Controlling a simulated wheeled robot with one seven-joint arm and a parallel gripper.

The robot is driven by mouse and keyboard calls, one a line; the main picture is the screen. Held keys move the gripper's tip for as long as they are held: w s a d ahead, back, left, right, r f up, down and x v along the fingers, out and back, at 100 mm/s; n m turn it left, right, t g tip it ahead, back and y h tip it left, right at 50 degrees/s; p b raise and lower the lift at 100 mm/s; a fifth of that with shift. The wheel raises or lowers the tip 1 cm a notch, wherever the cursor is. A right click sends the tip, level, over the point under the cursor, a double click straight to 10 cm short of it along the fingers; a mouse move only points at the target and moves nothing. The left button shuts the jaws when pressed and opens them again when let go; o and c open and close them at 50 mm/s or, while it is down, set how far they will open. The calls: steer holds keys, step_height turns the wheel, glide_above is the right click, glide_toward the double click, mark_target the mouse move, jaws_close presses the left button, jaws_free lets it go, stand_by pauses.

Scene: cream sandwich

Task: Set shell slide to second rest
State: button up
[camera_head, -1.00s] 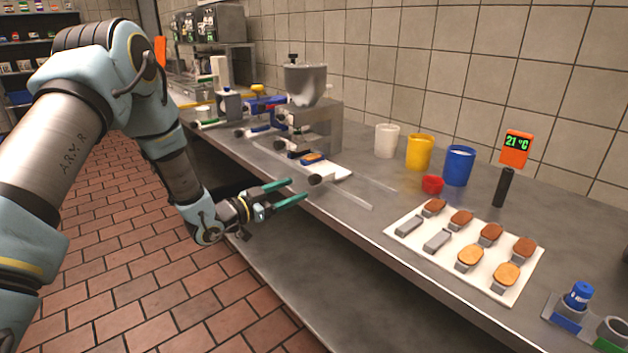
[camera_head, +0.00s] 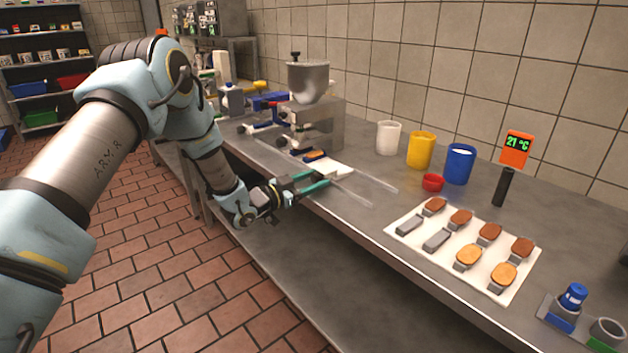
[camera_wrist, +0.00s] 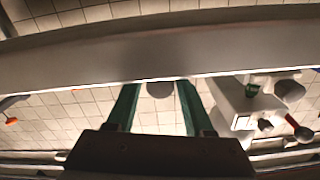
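The shell slide is a pale plate (camera_head: 338,170) on the counter in front of the steel filling machine (camera_head: 318,122). Clear rails (camera_head: 352,194) run on to the right past the plate. My gripper (camera_head: 320,179) is at the counter's front edge beside the plate, its green fingers apart. In the wrist view a round grey knob (camera_wrist: 160,89) sits between the fingertips, with small gaps at both sides. In the head view the fingers hide the knob.
White (camera_head: 388,137), yellow (camera_head: 420,150) and blue (camera_head: 459,164) cups and a small red cup (camera_head: 433,182) stand to the right. A white tray (camera_head: 400,236) holds several filled and empty shells. A dark upright handle (camera_head: 503,187) stands behind it.

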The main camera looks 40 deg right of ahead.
jaws_close()
steer(key=shift+w, duration=0.15)
stand_by(0.9)
